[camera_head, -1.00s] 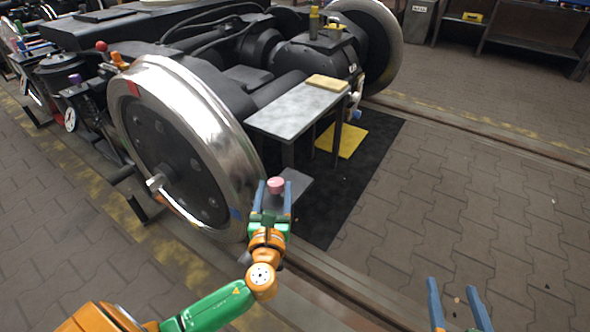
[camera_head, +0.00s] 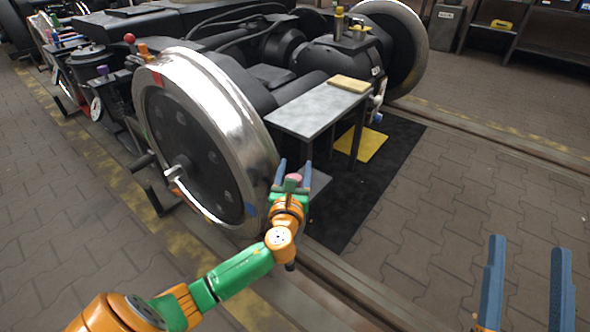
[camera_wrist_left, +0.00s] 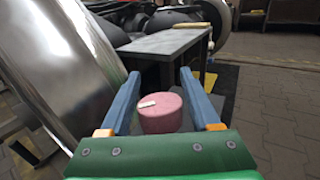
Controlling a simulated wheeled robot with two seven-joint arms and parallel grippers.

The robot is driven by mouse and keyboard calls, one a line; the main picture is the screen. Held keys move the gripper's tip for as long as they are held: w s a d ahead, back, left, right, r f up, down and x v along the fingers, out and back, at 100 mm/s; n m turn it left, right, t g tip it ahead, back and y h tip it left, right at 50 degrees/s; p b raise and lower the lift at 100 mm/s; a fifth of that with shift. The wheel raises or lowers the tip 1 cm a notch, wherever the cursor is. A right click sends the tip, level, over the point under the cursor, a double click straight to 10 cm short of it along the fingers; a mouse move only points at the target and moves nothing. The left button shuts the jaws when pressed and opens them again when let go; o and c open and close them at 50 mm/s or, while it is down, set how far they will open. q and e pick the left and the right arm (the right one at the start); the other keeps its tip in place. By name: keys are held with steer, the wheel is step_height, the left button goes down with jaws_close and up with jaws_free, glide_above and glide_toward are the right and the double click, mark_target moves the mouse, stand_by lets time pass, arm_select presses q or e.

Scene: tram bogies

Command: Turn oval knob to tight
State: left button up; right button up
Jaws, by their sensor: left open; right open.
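A pink knob (camera_head: 293,178) with a rounded outline stands beside the large steel wheel. In the left wrist view the pink knob (camera_wrist_left: 161,114) carries a short white mark on its top. My left gripper (camera_head: 295,166) is open, with its blue fingers on either side of the knob. In the left wrist view gaps show between the knob and both fingers of the left gripper (camera_wrist_left: 160,80). The knob's base is hidden behind the gripper's palm. My right gripper (camera_head: 528,248) is open and empty above the paving at the lower right.
The big wheel (camera_head: 195,150) of the bogie stands close to the left of my left gripper. A grey table (camera_head: 318,107) with a yellowish block (camera_head: 348,84) is behind it. A black mat (camera_head: 385,165) lies on the floor. The paving at the right is clear.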

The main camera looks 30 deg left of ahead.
arm_select(q)
jaws_close()
